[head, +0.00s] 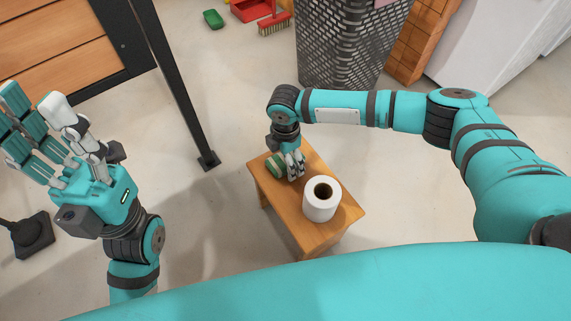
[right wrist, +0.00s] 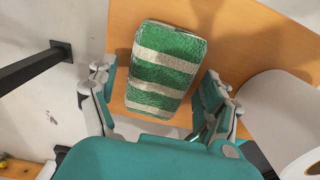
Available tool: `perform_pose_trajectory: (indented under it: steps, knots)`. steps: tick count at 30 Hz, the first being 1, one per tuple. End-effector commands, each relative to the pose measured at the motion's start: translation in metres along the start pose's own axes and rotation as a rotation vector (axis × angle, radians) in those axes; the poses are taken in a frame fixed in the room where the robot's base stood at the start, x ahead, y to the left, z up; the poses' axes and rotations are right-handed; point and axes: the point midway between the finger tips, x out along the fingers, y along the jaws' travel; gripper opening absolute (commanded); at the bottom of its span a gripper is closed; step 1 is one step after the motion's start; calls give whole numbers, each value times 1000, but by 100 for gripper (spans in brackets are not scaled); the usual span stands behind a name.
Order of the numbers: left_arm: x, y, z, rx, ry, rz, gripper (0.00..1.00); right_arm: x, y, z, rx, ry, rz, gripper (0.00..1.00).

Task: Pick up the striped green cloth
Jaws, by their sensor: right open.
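The striped green cloth (right wrist: 164,70) is a folded bundle with green and white bands on a small wooden stool. In the right wrist view it lies between the spread fingers of my right gripper (right wrist: 160,100), which is open. In the head view the cloth (head: 274,166) is partly hidden by that gripper (head: 291,168), which comes down over the stool's far end. I cannot tell whether any finger touches the cloth. My left gripper (head: 45,135) is raised at the left with its fingers spread, open and empty, away from the stool.
A white paper roll (head: 321,200) stands on the wooden stool (head: 313,232) close to the cloth. A black metal post (head: 180,90) stands left of the stool. A grey perforated basket (head: 340,50) is behind it. A red brush (head: 274,24) and a green object (head: 213,19) lie farther back.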

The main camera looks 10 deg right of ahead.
Motion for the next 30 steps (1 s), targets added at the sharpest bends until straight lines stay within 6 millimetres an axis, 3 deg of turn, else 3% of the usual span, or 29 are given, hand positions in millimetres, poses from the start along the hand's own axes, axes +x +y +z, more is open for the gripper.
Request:
perform_pose_trajectory:
  steps: [7, 20, 30]
  knots:
    - [1, 0, 1, 1, 1, 2, 40, 2, 0, 0, 0, 0, 1, 81]
    - [1, 0, 1, 0, 0, 2, 40, 2, 0, 0, 0, 0, 1, 27]
    - [4, 0, 0, 0, 4, 2, 40, -3, 0, 0, 1, 1, 1, 27]
